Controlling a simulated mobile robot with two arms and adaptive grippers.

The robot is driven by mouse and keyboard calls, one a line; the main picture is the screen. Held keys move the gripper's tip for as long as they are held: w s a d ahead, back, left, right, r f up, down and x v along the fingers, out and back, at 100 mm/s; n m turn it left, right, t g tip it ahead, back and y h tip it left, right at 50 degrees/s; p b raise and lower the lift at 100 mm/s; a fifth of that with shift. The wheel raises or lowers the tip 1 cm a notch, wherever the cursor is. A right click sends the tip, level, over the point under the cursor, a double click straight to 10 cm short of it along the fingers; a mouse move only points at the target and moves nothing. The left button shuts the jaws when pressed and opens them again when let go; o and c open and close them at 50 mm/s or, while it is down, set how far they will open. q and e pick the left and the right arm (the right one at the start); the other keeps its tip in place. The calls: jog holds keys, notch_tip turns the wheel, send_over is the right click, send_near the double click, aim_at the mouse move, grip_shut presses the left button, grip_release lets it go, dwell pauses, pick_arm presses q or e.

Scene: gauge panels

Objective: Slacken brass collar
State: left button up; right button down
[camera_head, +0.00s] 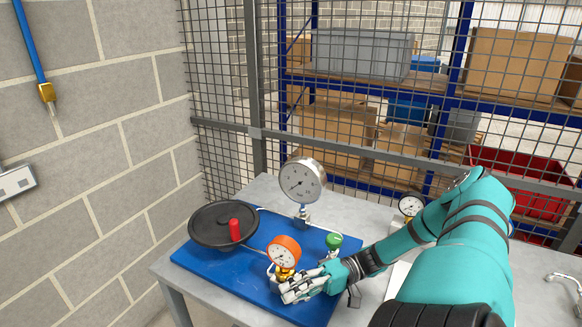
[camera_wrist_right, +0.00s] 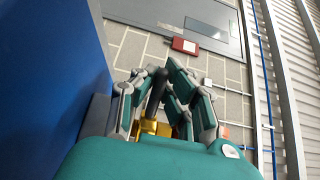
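The brass collar (camera_head: 284,273) is a small yellow-gold piece below the orange-rimmed gauge (camera_head: 284,252), on the blue mat's front part. My right gripper (camera_head: 284,294) is at the collar, its grey fingers close around its lower side and partly hiding it. In the right wrist view, a yellow brass part (camera_wrist_right: 152,127) with a dark stem (camera_wrist_right: 156,90) lies between the fingers (camera_wrist_right: 152,80) of this gripper. The fingertips are apart; whether the fingers press on the brass cannot be told. My left gripper is not in view.
A large steel gauge (camera_head: 301,181) stands behind on the blue mat (camera_head: 215,262). A black pan (camera_head: 223,222) and a red cylinder (camera_head: 235,230) are at left, a green knob (camera_head: 334,241) close right of the orange gauge. A smaller gauge (camera_head: 411,205) stands further right. Wire mesh closes the back.

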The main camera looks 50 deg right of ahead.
dwell(0.3)
jog(key=c, duration=1.4)
grip_release()
jog(key=shift+w, duration=0.1)
jog(key=shift+o, duration=0.2)
jog(key=shift+d, duration=0.15)
jog(key=v, duration=1.2)
